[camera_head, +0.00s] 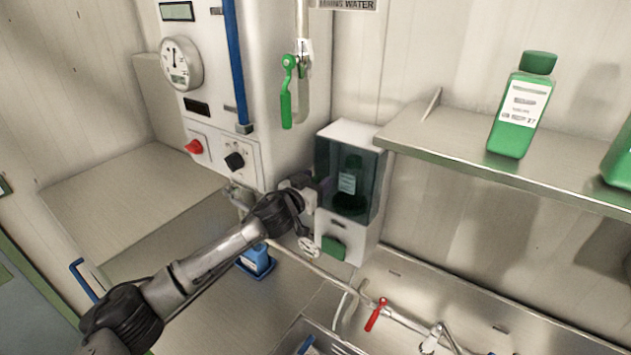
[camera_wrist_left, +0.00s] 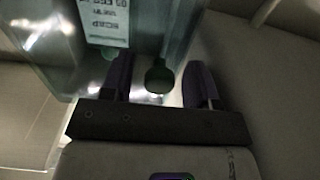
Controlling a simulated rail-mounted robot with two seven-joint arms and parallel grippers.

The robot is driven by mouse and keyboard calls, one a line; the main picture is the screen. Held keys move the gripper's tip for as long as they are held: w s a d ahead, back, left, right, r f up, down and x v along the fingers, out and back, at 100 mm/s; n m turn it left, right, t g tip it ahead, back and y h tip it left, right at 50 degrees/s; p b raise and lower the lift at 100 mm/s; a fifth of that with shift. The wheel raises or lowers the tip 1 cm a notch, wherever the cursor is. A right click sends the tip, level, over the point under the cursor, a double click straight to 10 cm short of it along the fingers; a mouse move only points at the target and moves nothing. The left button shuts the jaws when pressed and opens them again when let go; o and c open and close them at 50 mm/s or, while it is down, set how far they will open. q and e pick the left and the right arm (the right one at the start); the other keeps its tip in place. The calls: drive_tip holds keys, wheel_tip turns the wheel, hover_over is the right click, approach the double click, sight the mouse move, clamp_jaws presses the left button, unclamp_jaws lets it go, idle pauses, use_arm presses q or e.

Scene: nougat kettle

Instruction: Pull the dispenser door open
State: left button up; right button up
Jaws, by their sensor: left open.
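The dispenser (camera_head: 347,240) is a white box on the wall with a dark, see-through door (camera_head: 335,160) on its front. The door looks closed. Behind it stands a green bottle (camera_head: 350,182) with a white label, which also shows through the clear panel in the left wrist view. My left gripper (camera_head: 322,190) is at the left edge of the door. In the left wrist view its two purple fingers (camera_wrist_left: 160,80) are apart, with the clear door (camera_wrist_left: 55,50) close to the left finger. I cannot tell whether they touch. My right gripper is not in view.
A metal shelf (camera_head: 455,148) with a green bottle (camera_head: 521,105) juts out to the right of the dispenser. A white machine (camera_head: 215,75) with a gauge and knobs stands to the left. Below are a pipe with a red-handled valve (camera_head: 377,314) and a blue item (camera_head: 256,262).

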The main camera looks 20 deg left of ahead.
use_arm(q)
drive_tip(key=shift+c, duration=0.5)
clamp_jaws()
drive_tip(key=shift+s, duration=0.1)
